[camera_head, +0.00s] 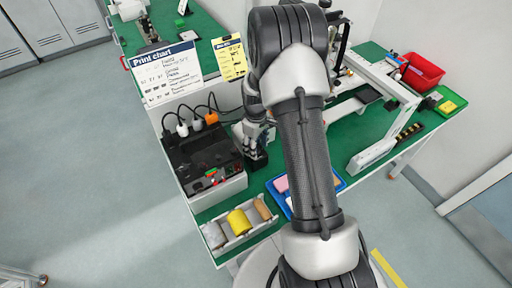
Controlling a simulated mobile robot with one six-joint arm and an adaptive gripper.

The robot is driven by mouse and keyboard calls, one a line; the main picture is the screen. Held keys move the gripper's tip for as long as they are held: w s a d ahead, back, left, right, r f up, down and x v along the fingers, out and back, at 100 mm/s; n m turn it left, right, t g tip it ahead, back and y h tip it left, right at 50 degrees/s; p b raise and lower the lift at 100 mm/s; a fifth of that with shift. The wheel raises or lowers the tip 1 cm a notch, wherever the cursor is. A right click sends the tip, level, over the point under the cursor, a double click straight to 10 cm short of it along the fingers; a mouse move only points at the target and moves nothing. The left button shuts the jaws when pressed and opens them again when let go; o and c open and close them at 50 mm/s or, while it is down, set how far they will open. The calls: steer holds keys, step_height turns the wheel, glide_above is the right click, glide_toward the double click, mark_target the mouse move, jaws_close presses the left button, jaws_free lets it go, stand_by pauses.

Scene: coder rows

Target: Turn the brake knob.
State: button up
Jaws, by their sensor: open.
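A black control box (203,153) sits on a grey base at the near left of the green bench. Small red and green controls (211,174) show at its front right. I cannot tell which part is the brake knob at this size. My gripper (256,164) points down just right of the box, apart from those controls, with its jaws open and nothing seen between them. My arm covers the bench behind and right of it.
White, grey and orange plugs with black cables (196,124) rise behind the box. A tray of rolls (238,224) lies in front, with a blue tray (278,190) beside it. A print chart (165,72) stands behind. A red bin (422,72) is far right.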

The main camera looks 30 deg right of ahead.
steer(key=shift+f, duration=0.25)
steer(key=shift+c, duration=0.6)
steer(key=c, duration=1)
